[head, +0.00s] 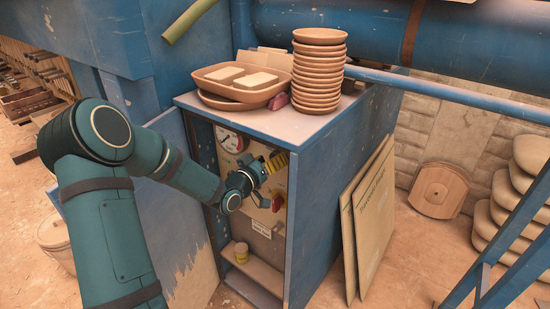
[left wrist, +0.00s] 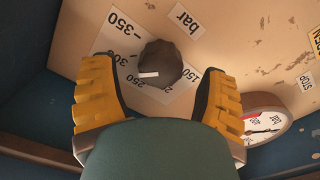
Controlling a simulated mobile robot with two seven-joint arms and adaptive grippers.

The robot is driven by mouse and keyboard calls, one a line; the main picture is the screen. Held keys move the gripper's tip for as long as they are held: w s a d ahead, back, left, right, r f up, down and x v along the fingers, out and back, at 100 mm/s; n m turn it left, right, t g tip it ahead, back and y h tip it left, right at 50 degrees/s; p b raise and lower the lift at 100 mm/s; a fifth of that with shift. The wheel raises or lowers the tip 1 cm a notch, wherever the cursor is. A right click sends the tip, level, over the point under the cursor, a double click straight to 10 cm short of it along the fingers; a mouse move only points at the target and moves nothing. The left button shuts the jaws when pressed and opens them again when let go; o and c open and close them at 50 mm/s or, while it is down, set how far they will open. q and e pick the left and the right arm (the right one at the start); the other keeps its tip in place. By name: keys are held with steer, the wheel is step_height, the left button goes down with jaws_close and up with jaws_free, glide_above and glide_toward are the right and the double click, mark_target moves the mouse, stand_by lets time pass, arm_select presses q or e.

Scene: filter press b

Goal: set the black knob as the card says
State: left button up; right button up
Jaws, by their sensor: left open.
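The black knob (left wrist: 160,63) sits on a pale panel in the left wrist view, with a white mark on its lower left side. Printed numbers from 150 to 350 and a "bar" label (left wrist: 187,20) surround it. The mark lies near the 250 and 300 numbers; I cannot tell its exact setting. My left gripper (left wrist: 158,84) is open, its yellow fingers on either side of the knob without visible contact. In the head view the left gripper (head: 272,165) is at the cabinet panel and hides the knob. A small white card (head: 261,228) is low on the panel, unreadable.
A dial gauge (left wrist: 263,126) is beside the right finger, with STOP and OPEN labels further right. A red handle (head: 277,202) is below the gripper. The blue cabinet's top (head: 260,122) holds a tray and stacked dishes. Boards (head: 368,215) lean on its right side.

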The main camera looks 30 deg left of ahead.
arm_select(q)
steer(key=s, duration=1)
steer(key=shift+s+a, duration=0.2)
steer(key=shift+a, duration=0.2)
